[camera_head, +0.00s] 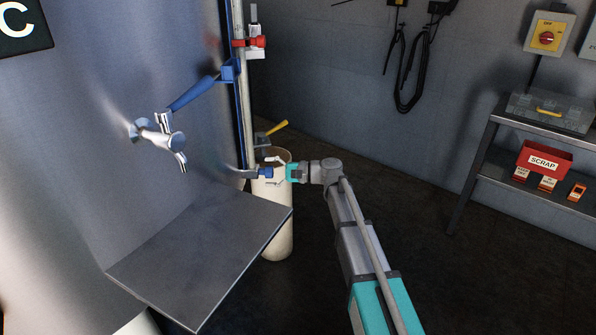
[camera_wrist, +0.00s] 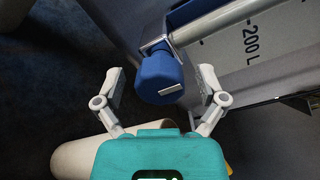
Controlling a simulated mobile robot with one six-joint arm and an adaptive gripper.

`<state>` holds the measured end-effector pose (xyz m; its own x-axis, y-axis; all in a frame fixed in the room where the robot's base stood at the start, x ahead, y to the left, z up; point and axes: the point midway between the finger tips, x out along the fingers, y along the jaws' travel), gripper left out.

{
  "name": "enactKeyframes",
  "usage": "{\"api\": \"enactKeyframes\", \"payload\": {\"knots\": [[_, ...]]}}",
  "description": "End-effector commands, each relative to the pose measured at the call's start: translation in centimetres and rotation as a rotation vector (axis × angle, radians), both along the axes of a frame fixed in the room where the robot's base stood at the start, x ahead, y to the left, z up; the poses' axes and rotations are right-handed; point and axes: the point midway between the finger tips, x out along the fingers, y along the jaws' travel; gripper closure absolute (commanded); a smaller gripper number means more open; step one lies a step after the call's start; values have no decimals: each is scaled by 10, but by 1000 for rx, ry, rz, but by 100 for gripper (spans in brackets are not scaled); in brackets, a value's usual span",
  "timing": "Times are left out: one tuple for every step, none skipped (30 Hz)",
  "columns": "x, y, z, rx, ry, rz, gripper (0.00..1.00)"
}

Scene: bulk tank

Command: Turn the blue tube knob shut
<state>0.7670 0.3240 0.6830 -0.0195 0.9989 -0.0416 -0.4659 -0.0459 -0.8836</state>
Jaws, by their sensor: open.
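The blue tube knob (camera_wrist: 160,78) is a short blue cylinder with a pale mark on its face, on a metal fitting at the end of a pipe. It also shows in the camera_head view (camera_head: 265,173), low beside the upright sight tube. My gripper (camera_wrist: 160,84) is open, with one finger at either side of the knob and visible gaps between. In the camera_head view my gripper (camera_head: 274,171) points left at the knob. I cannot tell exactly how deep the knob sits between the fingers.
The tank (camera_head: 90,110) carries a chrome tap (camera_head: 160,138) with a long blue handle (camera_head: 195,93). A grey metal shelf (camera_head: 200,255) juts out below. A pale cylindrical bin (camera_head: 278,225) stands under my gripper. A red clamp (camera_head: 248,42) and yellow lever (camera_head: 277,127) are near the tube.

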Motion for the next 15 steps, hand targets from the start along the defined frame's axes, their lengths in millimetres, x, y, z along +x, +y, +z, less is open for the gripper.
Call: {"api": "enactKeyframes", "payload": {"knots": [[0,0,0,0,-1,0,10],[0,0,0,0,-2,0,10],[0,0,0,0,-5,0,10],[0,0,0,0,-8,0,10],[0,0,0,0,-12,0,10],[0,0,0,1,-18,-1,10],[0,0,0,1,-25,0,10],[0,0,0,1,-33,0,10],[0,0,0,1,-45,0,10],[0,0,0,1,-55,0,10],[0,0,0,2,-68,-1,10],[0,0,0,2,-84,0,10],[0,0,0,2,-100,0,10],[0,0,0,3,-115,0,10],[0,0,0,3,-138,0,10]]}}
